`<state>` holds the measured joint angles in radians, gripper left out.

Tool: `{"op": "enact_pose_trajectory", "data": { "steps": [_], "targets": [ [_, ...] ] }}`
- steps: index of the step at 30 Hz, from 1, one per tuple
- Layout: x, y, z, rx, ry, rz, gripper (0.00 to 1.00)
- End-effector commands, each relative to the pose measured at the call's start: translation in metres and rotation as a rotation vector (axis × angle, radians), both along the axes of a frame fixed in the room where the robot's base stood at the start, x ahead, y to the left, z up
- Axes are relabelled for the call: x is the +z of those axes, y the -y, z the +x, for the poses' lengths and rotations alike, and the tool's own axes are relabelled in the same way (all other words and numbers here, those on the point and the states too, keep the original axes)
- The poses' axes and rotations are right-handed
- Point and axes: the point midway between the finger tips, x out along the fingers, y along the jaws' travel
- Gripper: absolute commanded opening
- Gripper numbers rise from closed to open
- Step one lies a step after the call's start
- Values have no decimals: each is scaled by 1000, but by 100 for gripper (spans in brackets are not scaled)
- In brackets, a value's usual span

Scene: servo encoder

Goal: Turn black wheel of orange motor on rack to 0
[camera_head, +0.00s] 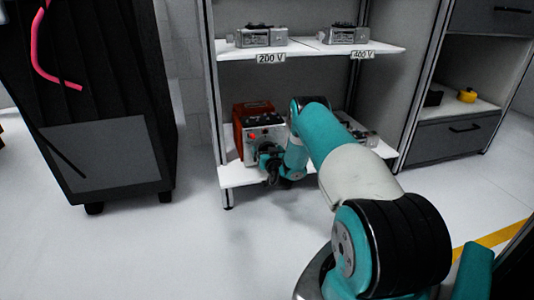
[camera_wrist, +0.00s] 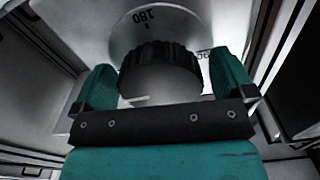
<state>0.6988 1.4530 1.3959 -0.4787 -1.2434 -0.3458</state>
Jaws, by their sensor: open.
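The orange motor (camera_head: 239,130) stands on the lower rack shelf in the head view, with a silver front panel carrying a red button. In the wrist view its black ribbed wheel (camera_wrist: 160,66) sits on a round silver dial (camera_wrist: 185,25). The mark 180 shows above the wheel and a partly hidden 90 to its right. A pale line shows near the wheel's lower edge; the 0 is not visible. My gripper (camera_wrist: 166,66) is open, one teal finger on each side of the wheel. Whether the fingers touch it is unclear. My gripper hides the wheel in the head view.
The rack's upper shelf (camera_head: 310,51) holds grey devices above labels 200 V and 400 V. Another device stands on the lower shelf (camera_head: 240,176), partly behind my arm. A black cabinet (camera_head: 100,90) stands at left, drawers (camera_head: 455,137) at right. The floor in front is clear.

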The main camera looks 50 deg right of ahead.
Motion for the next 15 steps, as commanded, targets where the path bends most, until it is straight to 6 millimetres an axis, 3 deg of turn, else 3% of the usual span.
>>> {"op": "enact_pose_trajectory", "data": {
  "steps": [2, 3, 9, 15],
  "targets": [
    [0, 0, 0, 0, 0, 0, 100],
    [0, 0, 0, 0, 0, 0, 95],
    [0, 0, 0, 0, 0, 0, 52],
    [0, 0, 0, 0, -5, -8, 52]
  ]
}}
